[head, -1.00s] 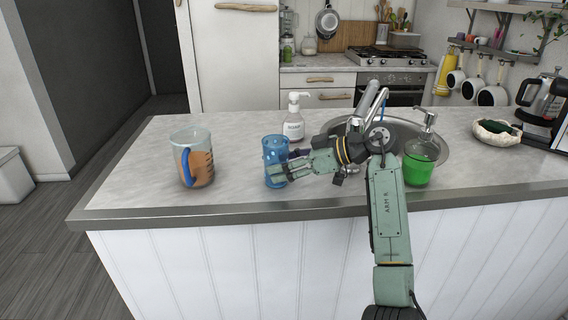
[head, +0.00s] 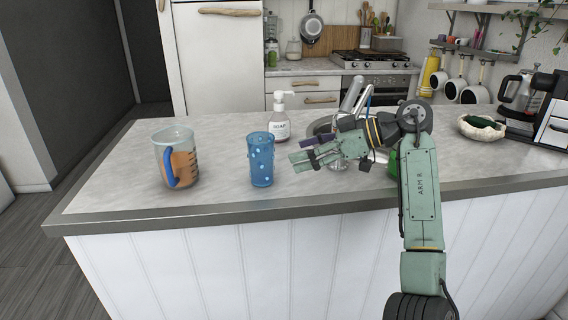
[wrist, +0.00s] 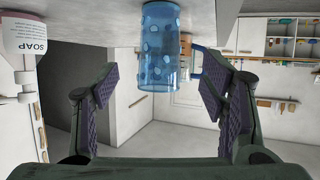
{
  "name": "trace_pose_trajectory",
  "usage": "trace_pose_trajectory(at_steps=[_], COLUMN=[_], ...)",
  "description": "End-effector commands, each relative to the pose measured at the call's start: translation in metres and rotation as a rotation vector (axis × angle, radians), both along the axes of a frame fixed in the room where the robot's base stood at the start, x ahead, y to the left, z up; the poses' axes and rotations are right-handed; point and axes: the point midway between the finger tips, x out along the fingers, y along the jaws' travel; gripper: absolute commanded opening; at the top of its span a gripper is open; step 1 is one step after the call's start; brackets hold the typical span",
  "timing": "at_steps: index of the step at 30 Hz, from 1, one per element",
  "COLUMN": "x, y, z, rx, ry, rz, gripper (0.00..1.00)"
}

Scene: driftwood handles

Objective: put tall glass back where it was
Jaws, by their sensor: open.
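The tall glass (head: 261,159) is blue and see-through with pale dots. It stands upright on the grey island counter (head: 217,150), near the front edge. In the wrist view the glass (wrist: 159,50) appears upside down, beyond and between the spread fingers. My gripper (head: 301,156) is open and empty, to the right of the glass and apart from it, with its fingers pointing left towards it.
A measuring jug (head: 177,158) with orange-brown contents and a blue handle stands left of the glass. A white soap bottle (head: 280,118) stands behind it. The sink (head: 322,127) and a green dispenser (head: 393,163) are on the right, partly hidden by my arm. Bare counter lies between jug and glass.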

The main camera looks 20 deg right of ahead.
Motion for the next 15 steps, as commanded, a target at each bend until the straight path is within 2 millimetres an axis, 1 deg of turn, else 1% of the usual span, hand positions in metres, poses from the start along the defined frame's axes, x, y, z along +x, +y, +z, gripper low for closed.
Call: trace_pose_trajectory(at_steps=[1,3,6,15], x=[-0.005,-0.009,-0.014,-0.016], y=[-0.006,-0.012,-0.018,-0.020], z=[0.002,0.006,0.009,0.011], rx=[-0.002,-0.002,-0.002,-0.001], ry=[0.001,-0.001,0.000,-0.001], rz=[-0.002,-0.001,-0.001,0.000], gripper=[0.66,0.66,0.66,0.66])
